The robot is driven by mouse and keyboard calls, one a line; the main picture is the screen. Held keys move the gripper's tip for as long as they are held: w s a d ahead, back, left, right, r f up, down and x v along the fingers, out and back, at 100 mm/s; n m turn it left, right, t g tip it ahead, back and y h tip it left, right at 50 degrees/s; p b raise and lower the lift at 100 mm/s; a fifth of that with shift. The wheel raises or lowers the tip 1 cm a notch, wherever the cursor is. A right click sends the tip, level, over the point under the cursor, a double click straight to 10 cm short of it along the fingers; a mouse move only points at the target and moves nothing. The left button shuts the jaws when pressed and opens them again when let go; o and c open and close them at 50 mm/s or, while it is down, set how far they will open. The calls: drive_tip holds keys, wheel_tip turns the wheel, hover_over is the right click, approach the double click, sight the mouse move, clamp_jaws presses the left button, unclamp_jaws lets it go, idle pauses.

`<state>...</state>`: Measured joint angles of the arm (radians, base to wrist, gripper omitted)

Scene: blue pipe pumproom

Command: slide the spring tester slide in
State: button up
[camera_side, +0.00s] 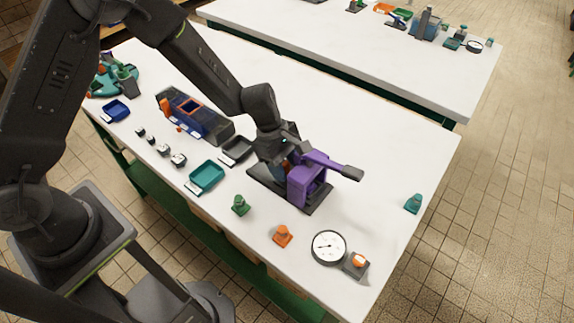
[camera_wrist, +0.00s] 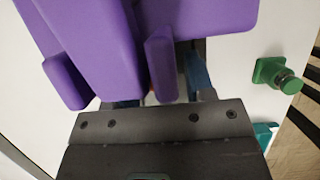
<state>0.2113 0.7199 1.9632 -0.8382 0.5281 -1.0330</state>
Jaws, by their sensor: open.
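The purple spring tester (camera_side: 308,184) stands on a dark base plate (camera_side: 318,207) on the white table, with a purple arm and dark handle (camera_side: 347,173) reaching right. My gripper (camera_side: 287,165) is low at the tester's left side, close against the purple body; contact is unclear. In the wrist view the purple body (camera_wrist: 105,55) fills the upper middle, above my dark gripper housing. My gripper is open, but its fingers are mostly hidden behind the housing and the purple parts. The tester's slide cannot be clearly picked out.
A green knobbed piece (camera_side: 239,205), an orange one (camera_side: 282,236), a round dial gauge (camera_side: 328,247) and a teal tray (camera_side: 206,177) lie along the near side. A dark tray (camera_side: 236,151) sits close left of my gripper. The table right of the tester is mostly clear.

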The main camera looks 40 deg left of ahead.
drive_tip(key=v, duration=1.3)
drive_tip(key=shift+a+r, duration=0.1)
drive_tip(key=shift+r, duration=0.1)
drive_tip(key=s+a+r+m+t+y, duration=0.2)
drive_tip(key=s+a+r+m+t, duration=0.15)
drive_tip(key=s+r+m, duration=0.65)
drive_tip(key=s+a+r+m+t+y, duration=0.1)
drive_tip(key=s+a+r+m, duration=0.1)
drive_tip(key=s+m, duration=0.2)
drive_tip(key=s+a+r+m+t+y, duration=0.1)
drive_tip(key=s+a+r+m, duration=0.1)
drive_tip(key=s, duration=0.5)
drive_tip(key=shift+a+m, duration=0.7)
drive_tip(key=shift+m, duration=0.3)
